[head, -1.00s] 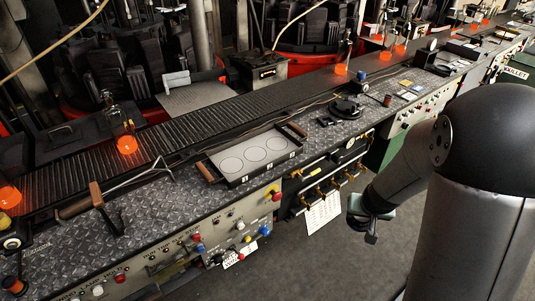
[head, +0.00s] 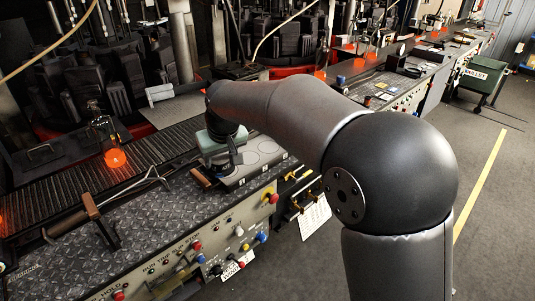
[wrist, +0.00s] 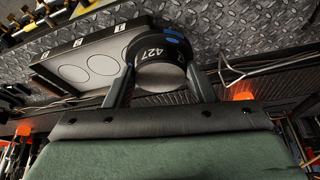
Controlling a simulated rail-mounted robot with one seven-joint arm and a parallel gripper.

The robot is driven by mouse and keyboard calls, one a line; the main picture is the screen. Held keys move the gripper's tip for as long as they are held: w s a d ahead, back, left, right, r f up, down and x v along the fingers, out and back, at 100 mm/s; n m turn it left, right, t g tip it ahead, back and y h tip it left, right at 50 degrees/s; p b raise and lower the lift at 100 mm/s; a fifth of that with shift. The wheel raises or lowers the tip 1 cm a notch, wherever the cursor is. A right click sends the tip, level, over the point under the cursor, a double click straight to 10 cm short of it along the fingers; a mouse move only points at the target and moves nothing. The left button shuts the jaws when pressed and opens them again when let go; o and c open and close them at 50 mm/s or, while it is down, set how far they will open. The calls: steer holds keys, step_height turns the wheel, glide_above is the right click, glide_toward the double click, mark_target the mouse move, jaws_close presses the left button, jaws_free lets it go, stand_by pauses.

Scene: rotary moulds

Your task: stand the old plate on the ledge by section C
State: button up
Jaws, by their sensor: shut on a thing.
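My gripper (wrist: 158,82) is shut on a dark round plate (wrist: 155,52) with a black rim marked 427 and a blue patch. I take this to be the old plate. In the head view my gripper (head: 222,163) is over the left end of the tray on the bench, and the plate is largely hidden by it. In the wrist view the plate overlaps one end of the tray. I cannot tell whether it touches the tray. I cannot make out which place is section C or its ledge.
The tray (head: 240,183) has pale circles and wooden handles. A roller conveyor (head: 60,180) runs behind it with a glowing orange bottle (head: 114,158). A wooden-handled tool (head: 85,210) lies left on the tread-plate bench top. The control panel (head: 215,240) faces front.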

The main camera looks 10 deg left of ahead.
steer(key=shift+s+a+r, duration=0.35)
steer(key=shift+a+r, duration=0.25)
steer(key=shift+a, duration=0.15)
steer(key=shift+s+a, duration=0.15)
steer(key=shift+a, duration=0.2)
steer(key=shift+s+a+f+p, duration=0.45)
steer(key=shift+a+f+p, duration=0.2)
steer(key=shift+a+f, duration=1.25)
steer(key=shift+s+a+f+p, duration=0.55)
steer(key=shift+a+f, duration=0.8)
steer(key=shift+a, duration=1.05)
steer(key=shift+s+a+f+p, duration=0.4)
steer(key=shift+a+f+p, duration=0.3)
steer(key=shift+a+f, duration=1.35)
steer(key=shift+f, duration=0.5)
steer(key=shift+a+f, duration=0.15)
steer(key=shift+f, duration=0.5)
steer(key=shift+f, duration=0.15)
steer(key=o, duration=1.2)
